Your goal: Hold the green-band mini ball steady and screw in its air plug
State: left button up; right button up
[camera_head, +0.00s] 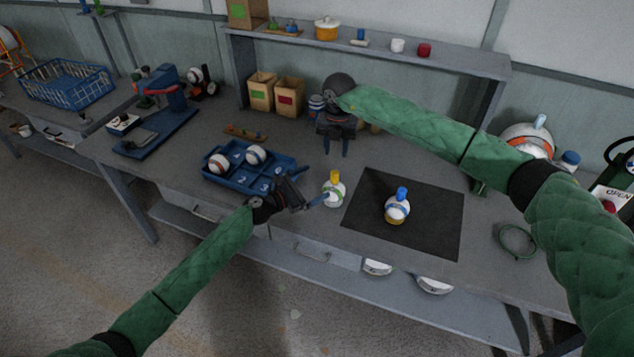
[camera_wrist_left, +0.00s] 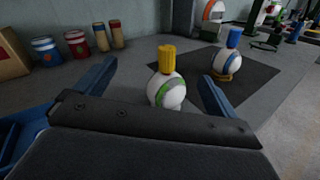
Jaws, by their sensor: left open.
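The green-band mini ball (camera_head: 334,194) is white and stands on the grey table left of the black mat, with a yellow air plug (camera_head: 335,177) upright on top. The left wrist view also shows the ball (camera_wrist_left: 167,92) and its yellow plug (camera_wrist_left: 167,60). My left gripper (camera_head: 311,186) is open and low beside the ball; its two blue fingers (camera_wrist_left: 158,72) appear either side of the ball in the wrist view, not visibly touching it. My right gripper (camera_head: 336,148) hangs with fingers down and apart, empty, behind the ball.
A blue-band ball (camera_head: 397,210) with a blue plug sits in a yellow ring on the black mat (camera_head: 436,228). A blue tray (camera_head: 277,160) with two balls lies left. A green ring (camera_head: 517,240) lies right. A shelf (camera_head: 450,62) stands behind.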

aim_at(336, 189)
pick_arm(q)
jog(key=shift+n, duration=0.3)
jog(key=f, duration=0.2)
jog(key=d+f, duration=0.1)
jog(key=f, duration=0.2)
jog(key=d+f, duration=0.1)
jog(key=f, duration=0.1)
jog(key=shift+f, duration=0.35)
jog(key=x, duration=0.7)
jog(key=shift+w+d+r, duration=0.15)
jog(key=shift+w+r, duration=0.05)
